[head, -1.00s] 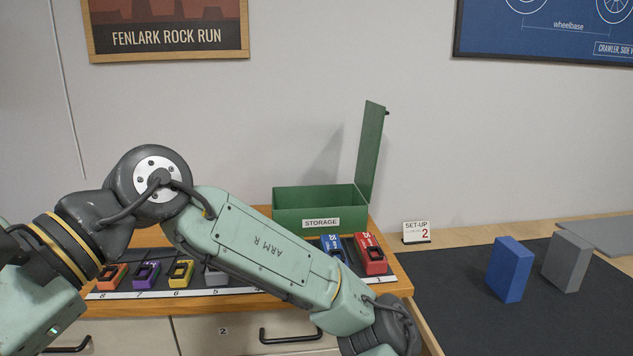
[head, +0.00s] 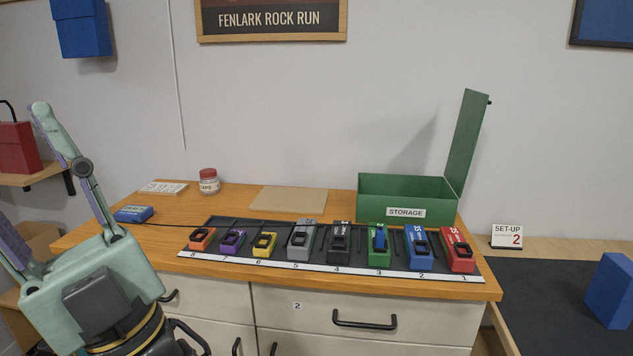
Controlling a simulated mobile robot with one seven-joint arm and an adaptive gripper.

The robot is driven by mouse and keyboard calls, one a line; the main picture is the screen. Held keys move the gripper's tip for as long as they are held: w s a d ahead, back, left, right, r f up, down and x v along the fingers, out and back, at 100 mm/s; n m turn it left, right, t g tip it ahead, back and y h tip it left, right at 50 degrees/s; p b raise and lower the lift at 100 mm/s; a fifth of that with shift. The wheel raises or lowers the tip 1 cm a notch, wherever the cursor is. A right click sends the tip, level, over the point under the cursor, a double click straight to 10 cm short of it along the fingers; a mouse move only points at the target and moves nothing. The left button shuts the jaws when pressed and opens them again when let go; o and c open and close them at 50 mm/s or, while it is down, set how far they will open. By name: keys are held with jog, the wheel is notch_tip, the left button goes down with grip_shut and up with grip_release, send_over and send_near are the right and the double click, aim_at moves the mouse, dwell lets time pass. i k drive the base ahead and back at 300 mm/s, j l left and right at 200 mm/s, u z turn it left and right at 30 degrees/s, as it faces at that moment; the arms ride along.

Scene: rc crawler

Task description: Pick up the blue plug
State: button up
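A small blue plug (head: 380,237) stands upright in the top of the green block (head: 379,252) at place 3 of the numbered row. The green block's opening is partly hidden by it. My gripper (head: 38,170) is at the far left of the head view, pointing up, well away from the row. Its two fingers are spread apart with nothing seen between them. One fingertip is cut off by the left edge.
Coloured blocks with dark-rimmed openings stand on a dark mat (head: 343,270) along the counter's front. An open green storage box (head: 380,188) stands behind them. A jar (head: 208,182), a tan board (head: 289,199) and a blue device (head: 134,214) lie behind left.

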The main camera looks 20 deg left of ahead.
aim_at(378, 239)
jog(key=u, duration=0.7)
jog(key=i+j+u, duration=0.25)
jog(key=u, duration=0.15)
jog(key=i+j+u, duration=0.1)
jog(key=i+u, duration=0.35)
